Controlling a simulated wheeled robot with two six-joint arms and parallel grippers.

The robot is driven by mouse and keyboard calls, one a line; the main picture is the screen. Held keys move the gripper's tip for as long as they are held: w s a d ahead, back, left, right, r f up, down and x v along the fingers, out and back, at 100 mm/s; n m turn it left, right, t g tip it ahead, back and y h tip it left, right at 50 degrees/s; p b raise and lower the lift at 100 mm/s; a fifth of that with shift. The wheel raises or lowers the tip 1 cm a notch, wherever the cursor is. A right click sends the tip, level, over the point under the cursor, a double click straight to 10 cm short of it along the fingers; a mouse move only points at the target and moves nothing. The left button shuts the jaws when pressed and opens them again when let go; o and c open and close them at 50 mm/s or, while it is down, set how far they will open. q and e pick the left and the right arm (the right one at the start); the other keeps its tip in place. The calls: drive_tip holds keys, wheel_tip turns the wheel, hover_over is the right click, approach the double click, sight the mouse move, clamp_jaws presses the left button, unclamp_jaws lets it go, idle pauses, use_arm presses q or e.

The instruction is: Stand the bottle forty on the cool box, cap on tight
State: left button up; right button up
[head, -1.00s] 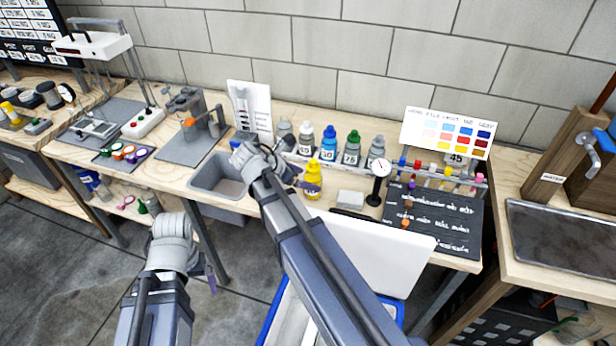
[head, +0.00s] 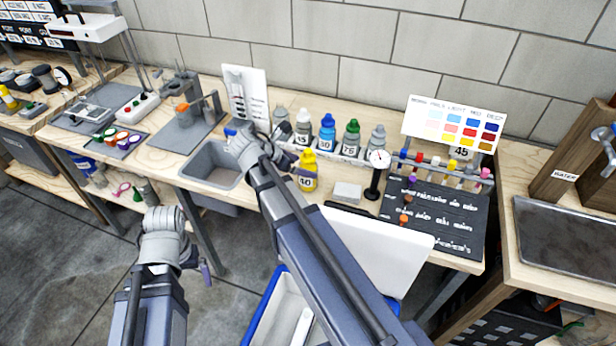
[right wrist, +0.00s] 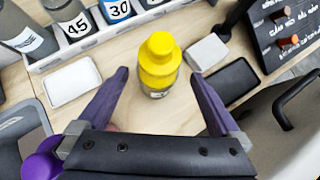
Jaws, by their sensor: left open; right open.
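Bottle forty (head: 307,178) is yellow with a yellow cap, upright on the wooden bench in front of the row of bottles. The right wrist view shows it from above (right wrist: 157,78), with the cap on; its tightness cannot be told. My right gripper (head: 288,166) is open at the bottle's left in the head view; in the right wrist view the bottle stands ahead, between the lines of its purple fingers. The cool box (head: 263,312), blue and white, is low in front of the bench, its white lid raised and partly behind my arm. My left gripper (head: 206,273) is open and empty, left of the box.
A rack with several bottles (head: 328,133) stands behind bottle forty. A white block (head: 347,192) and a dial gauge (head: 377,170) are to its right, a sink (head: 210,172) to its left. A dark written board (head: 435,215) lies further right.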

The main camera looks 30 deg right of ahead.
drive_tip(key=d+f+b, duration=0.1)
drive_tip(key=f+b, duration=0.2)
drive_tip(key=d+f+b, duration=0.1)
drive_tip(key=shift+w+d+f, duration=0.15)
drive_tip(key=shift+w+d, duration=0.15)
drive_tip(key=shift+d, duration=0.2)
drive_tip(key=shift+c, duration=0.5)
clamp_jaws()
